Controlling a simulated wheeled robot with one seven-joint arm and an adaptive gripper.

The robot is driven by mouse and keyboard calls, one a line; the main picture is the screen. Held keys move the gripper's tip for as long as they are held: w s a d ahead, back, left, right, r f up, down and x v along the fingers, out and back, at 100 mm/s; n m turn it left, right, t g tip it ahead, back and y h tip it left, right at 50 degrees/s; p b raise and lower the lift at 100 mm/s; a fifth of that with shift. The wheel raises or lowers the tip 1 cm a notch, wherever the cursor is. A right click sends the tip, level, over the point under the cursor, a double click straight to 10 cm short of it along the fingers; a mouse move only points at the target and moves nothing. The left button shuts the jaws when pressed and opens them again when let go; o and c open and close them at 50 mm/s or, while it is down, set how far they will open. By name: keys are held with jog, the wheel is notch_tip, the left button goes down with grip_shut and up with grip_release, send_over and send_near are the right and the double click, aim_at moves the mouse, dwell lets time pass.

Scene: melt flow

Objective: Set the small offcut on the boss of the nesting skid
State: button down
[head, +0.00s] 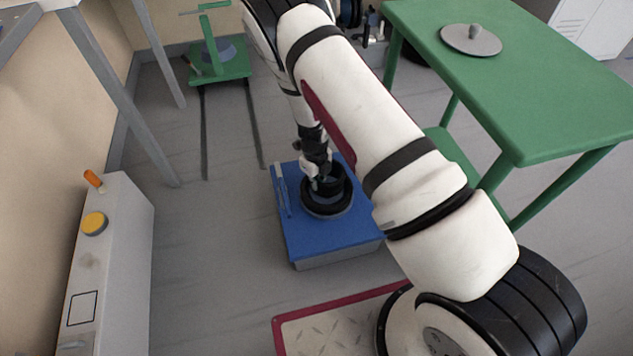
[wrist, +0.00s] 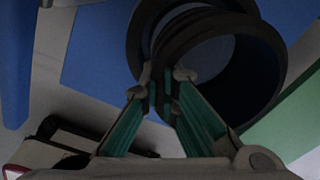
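The blue skid (head: 310,240) stands on the floor in the middle of the head view. A wide dark ring (head: 318,211) lies on it around its middle. My gripper (head: 322,178) points down over that ring. A smaller dark ring, which I take as the small offcut (head: 332,188), is at my gripper, above or inside the wide ring. In the wrist view the green-padded fingers (wrist: 165,88) straddle the wall of this offcut (wrist: 262,70) and appear closed on it. Another dark ring (wrist: 140,38) shows behind it. The boss is hidden, and I cannot tell whether the offcut touches anything below.
A green table (head: 560,110) with a grey knobbed disc (head: 470,40) stands at the right. A green stand (head: 220,70) with a post is at the back left, by floor rails. A pale cabinet (head: 125,240) with a yellow button stands at the left. Floor between is clear.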

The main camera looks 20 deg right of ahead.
aim_at(317, 192)
jog(key=shift+f+b, duration=0.9)
jog(key=shift+f, duration=0.65)
jog(key=c, duration=1.7)
grip_release()
jog(key=shift+r, duration=0.1)
notch_tip(317, 192, up, 12)
jog(key=shift+a+f, duration=0.1)
jog(key=shift+a, duration=0.05)
